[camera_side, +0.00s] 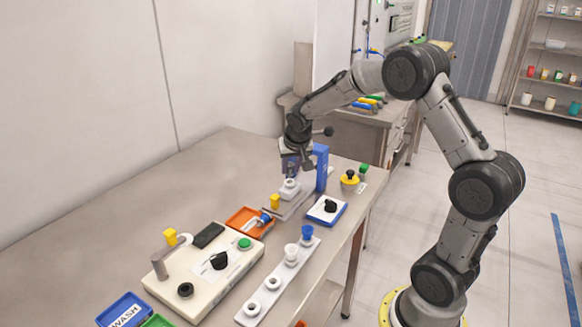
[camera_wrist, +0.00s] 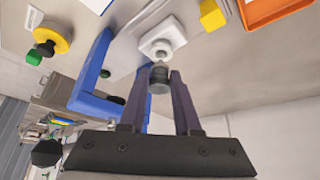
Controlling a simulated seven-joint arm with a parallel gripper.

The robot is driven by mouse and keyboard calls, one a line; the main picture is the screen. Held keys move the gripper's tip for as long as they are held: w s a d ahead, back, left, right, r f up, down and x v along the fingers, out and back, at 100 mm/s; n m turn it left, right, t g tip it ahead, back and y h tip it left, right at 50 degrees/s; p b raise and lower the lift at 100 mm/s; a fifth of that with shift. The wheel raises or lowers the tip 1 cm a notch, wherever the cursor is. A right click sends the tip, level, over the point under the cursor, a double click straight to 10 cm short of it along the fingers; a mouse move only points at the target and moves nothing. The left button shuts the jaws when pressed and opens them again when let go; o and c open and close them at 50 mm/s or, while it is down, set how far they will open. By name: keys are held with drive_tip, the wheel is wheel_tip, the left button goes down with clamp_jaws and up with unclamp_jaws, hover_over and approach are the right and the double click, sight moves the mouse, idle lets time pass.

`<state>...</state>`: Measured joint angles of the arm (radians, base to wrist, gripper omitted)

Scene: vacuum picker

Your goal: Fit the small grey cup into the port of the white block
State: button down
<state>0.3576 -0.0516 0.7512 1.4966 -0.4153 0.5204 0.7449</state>
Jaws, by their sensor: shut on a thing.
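My gripper (camera_wrist: 160,82) is shut on the small grey cup (camera_wrist: 159,79), which sits between the fingertips in the wrist view. The white block (camera_wrist: 152,33) is just beyond the cup, with its round port (camera_wrist: 160,51) close to the cup's end. I cannot tell whether cup and port touch. In the side view my gripper (camera_side: 290,168) is right above the white block (camera_side: 288,192), which rests on a grey plate (camera_side: 284,211). The cup is not clearly visible there.
A blue upright frame (camera_side: 321,167) stands close beside my gripper, on the right in the side view. A yellow piece (camera_side: 275,202), an orange tray (camera_side: 238,222) and a blue-edged pad (camera_side: 327,210) are nearby. A white strip (camera_side: 264,297) with several round fittings lies in front.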

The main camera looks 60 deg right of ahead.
drive_tip(key=shift+f, duration=1.2)
idle(1.5)
drive_tip(key=c, duration=0.6)
unclamp_jaws()
drive_tip(key=shift+o, duration=0.2)
drive_tip(key=shift+a+r, duration=0.1)
drive_tip(key=shift+v, duration=2.9)
